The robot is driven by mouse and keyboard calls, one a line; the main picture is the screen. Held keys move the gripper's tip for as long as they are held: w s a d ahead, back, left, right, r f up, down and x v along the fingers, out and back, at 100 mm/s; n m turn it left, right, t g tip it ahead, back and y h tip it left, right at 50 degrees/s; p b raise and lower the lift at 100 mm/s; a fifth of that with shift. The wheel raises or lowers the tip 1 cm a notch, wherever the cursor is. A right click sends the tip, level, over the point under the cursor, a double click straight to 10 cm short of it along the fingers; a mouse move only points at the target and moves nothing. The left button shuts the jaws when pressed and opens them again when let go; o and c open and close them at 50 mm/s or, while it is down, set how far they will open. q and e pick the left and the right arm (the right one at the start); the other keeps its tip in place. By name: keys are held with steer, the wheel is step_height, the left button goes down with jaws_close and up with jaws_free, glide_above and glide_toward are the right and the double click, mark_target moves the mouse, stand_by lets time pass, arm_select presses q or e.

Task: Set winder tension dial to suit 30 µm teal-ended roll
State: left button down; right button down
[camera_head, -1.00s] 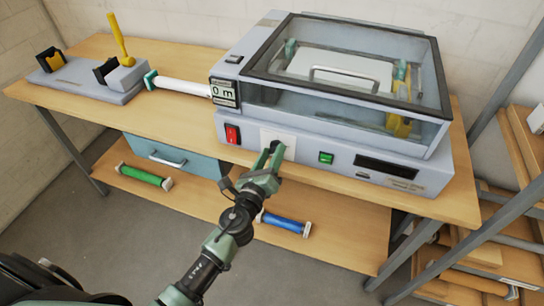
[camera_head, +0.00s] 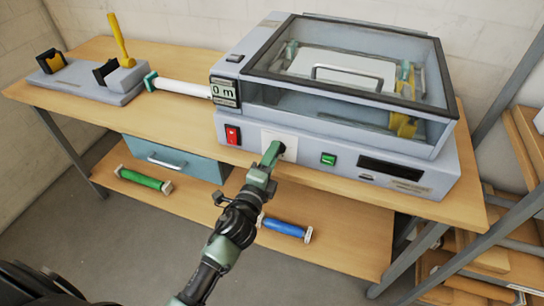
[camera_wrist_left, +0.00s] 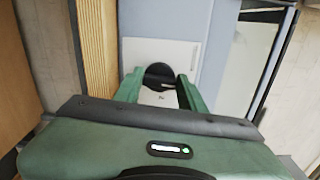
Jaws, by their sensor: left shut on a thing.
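The tension dial is a round black knob (camera_wrist_left: 159,74) on a white square plate (camera_head: 290,141) on the laminator's front panel. My left gripper (camera_head: 275,151) is at the panel, shut on the dial. In the left wrist view, its green fingers (camera_wrist_left: 159,82) lie on both sides of the knob. In the head view the fingers mostly hide the dial. I cannot read its marks or setting. A white roll (camera_head: 183,88) with a teal end (camera_head: 151,81) lies between the winder stand and the laminator. My right gripper is out of view.
A green roll (camera_head: 144,178) and a blue roll (camera_head: 286,227) lie on the lower shelf. A teal drawer (camera_head: 175,157) hangs under the bench.

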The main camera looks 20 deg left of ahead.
arm_select(q)
steer(key=shift+n, duration=0.5)
steer(key=c, duration=0.8)
jaws_free()
steer(key=shift+c, duration=0.2)
steer(key=s+b, duration=0.1)
steer(key=s, duration=0.7)
steer(key=shift+a+b, duration=0.15)
steer(key=shift+b, duration=0.25)
steer(key=shift+w+f, duration=0.1)
